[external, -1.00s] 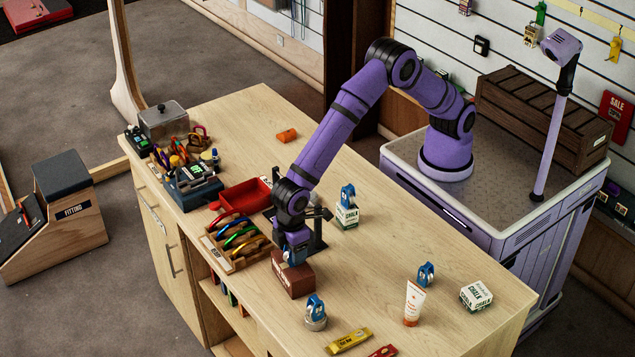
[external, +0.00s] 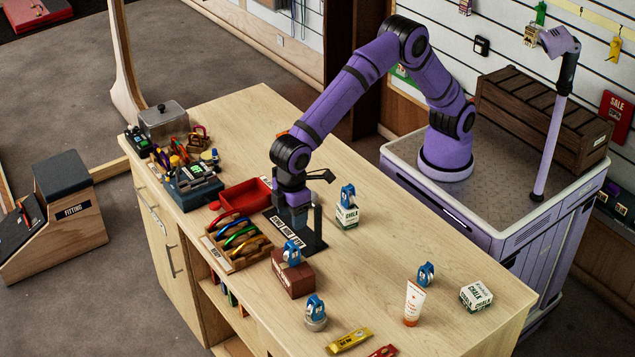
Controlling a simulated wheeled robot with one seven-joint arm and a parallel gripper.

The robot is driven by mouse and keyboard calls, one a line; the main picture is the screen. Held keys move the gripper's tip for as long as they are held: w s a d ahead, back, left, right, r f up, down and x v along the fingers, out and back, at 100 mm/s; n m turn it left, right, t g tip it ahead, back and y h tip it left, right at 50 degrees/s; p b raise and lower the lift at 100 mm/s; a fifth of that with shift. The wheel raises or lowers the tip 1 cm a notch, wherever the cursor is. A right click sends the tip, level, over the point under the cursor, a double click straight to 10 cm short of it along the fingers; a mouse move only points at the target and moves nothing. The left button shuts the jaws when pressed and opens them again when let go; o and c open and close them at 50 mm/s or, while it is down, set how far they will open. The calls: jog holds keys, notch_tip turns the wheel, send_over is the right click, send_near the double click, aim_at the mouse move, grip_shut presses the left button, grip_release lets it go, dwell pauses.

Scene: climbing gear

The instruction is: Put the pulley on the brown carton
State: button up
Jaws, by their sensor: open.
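A blue pulley (external: 292,252) sits upright on top of the brown carton (external: 294,279) near the front edge of the counter. My gripper (external: 293,222) is open and empty, above and behind the carton, apart from the pulley. Its fingertips are small and partly lost against the black stand. Other blue pulleys show: one on a chalk box (external: 347,196), one on a round grey-white item (external: 315,306), and one on the bare counter (external: 426,274).
A black stand (external: 317,232) rises close beside my gripper. A red tray (external: 243,196) and a wooden rack of carabiners (external: 238,240) are to the left. A white tube (external: 413,303) and a chalk box (external: 476,296) stand right. The counter's middle right is clear.

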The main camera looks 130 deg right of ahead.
jog(key=s+d+r+t, duration=0.1)
jog(key=s+d+r, duration=0.3)
jog(key=s+r, duration=0.65)
jog(key=s+d+r+t, duration=0.25)
jog(key=s+r, duration=0.55)
jog(key=s, duration=0.5)
jog(key=s+d+f+t, duration=0.1)
jog(key=s, duration=1.1)
jog(key=s+d+f, duration=0.1)
jog(key=s+d, duration=0.1)
jog(key=s, duration=1)
jog(key=shift+d+f+t, duration=0.3)
jog(key=shift+t, duration=0.05)
